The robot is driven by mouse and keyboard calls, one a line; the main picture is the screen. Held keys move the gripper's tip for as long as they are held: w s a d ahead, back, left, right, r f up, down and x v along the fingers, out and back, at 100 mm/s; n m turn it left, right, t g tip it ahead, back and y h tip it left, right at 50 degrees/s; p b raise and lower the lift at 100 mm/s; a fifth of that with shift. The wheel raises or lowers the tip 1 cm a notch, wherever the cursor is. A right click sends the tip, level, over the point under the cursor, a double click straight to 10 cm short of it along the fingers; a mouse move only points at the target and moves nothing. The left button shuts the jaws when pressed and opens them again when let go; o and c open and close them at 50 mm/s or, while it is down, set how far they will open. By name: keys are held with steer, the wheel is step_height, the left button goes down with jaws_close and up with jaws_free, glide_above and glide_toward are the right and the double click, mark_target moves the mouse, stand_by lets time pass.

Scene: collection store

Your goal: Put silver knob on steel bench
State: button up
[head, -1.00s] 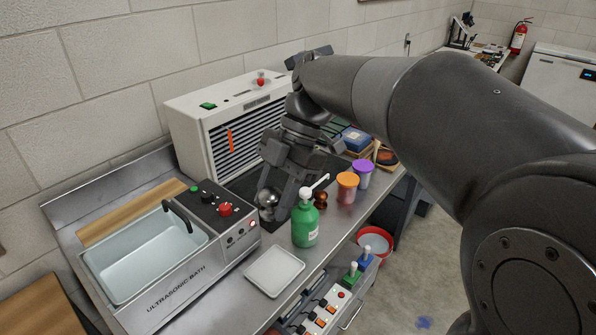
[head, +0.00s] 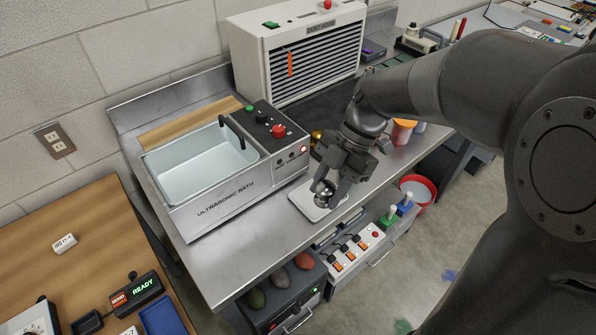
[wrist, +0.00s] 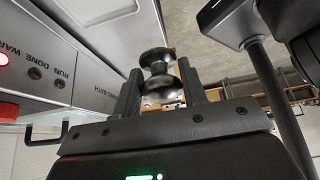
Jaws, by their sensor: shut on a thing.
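The silver knob (head: 323,195) is shiny and round, between the fingers of my gripper (head: 331,188), which is shut on it. In the wrist view the knob (wrist: 157,72) shows as a spool shape with a narrow waist between the two fingertips (wrist: 160,90). In the head view the knob appears over the small white tray (head: 305,207); I cannot tell if it touches the tray. The steel bench (head: 228,262) runs under the tray and the ultrasonic bath.
The ultrasonic bath (head: 245,185) stands left of my gripper. The white vented unit (head: 300,50) is behind. An orange-lidded jar (head: 403,131) is to the right. Bare steel lies in front of the bath. A wooden table (head: 85,240) is at lower left.

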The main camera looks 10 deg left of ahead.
glide_above(269, 229)
steer(key=w+d, duration=0.1)
steer(key=f, duration=0.6)
steer(key=shift+w+d+f, duration=0.2)
steer(key=shift+f, duration=2.1)
steer(key=shift+f, duration=0.15)
steer(key=o, duration=1.1)
